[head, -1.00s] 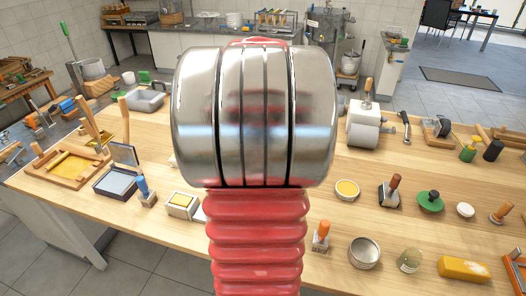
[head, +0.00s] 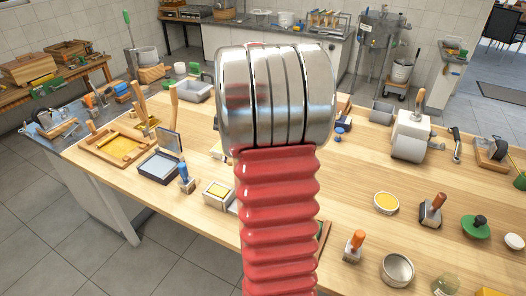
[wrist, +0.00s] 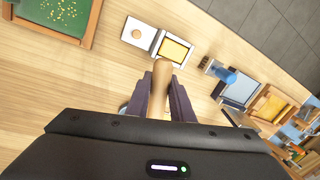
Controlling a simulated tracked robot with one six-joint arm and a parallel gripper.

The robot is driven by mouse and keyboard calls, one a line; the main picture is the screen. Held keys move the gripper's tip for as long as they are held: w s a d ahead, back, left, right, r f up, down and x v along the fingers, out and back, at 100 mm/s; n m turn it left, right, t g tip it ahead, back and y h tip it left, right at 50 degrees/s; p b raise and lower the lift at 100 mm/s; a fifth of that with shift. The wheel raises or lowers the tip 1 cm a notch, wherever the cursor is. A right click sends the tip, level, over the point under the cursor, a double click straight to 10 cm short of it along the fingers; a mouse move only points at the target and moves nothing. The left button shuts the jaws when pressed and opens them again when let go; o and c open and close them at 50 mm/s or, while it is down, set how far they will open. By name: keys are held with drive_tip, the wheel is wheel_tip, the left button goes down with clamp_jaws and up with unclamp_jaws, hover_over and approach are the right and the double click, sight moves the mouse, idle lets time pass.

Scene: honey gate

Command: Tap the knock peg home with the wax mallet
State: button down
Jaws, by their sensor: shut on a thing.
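My gripper (wrist: 166,100) shows in the wrist view, its two dark fingers shut on a light wooden handle (wrist: 162,76). This looks like the handle of the wax mallet; its head is not clearly visible. Ahead of the handle, a white square block (wrist: 149,29) has a round tan piece (wrist: 138,33) on it. It may be the knock peg seen end-on, but I cannot tell for sure. The handle appears apart from this block. In the head view my arm hides the gripper, the mallet and most of the block.
A yellow-topped box (wrist: 174,50) stands beside the white block and also shows in the head view (head: 218,192). A green tray (wrist: 62,14) lies at the upper left. A blue-handled tool (head: 184,178), a dark tray (head: 158,167) and a wooden frame (head: 100,150) stand left.

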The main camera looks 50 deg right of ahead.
drive_tip(key=w+a+f+n+g+y, duration=0.1)
drive_tip(key=w+a+f+n, duration=0.1)
drive_tip(key=w+a+n, duration=0.5)
drive_tip(key=w+a+f+n, duration=0.1)
drive_tip(key=w+a+f, duration=0.3)
drive_tip(key=a, duration=0.7)
drive_tip(key=w+a+f+n, duration=0.1)
drive_tip(key=w+a+n, duration=0.1)
drive_tip(key=a, duration=0.6)
drive_tip(key=w+a+f+n+g, duration=0.1)
drive_tip(key=w+a+n, duration=0.1)
drive_tip(key=a, duration=0.7)
drive_tip(key=shift+a+f+n, duration=0.15)
drive_tip(key=shift+a+n, duration=0.1)
drive_tip(key=shift+n, duration=0.15)
drive_tip(key=shift+w+d, duration=0.1)
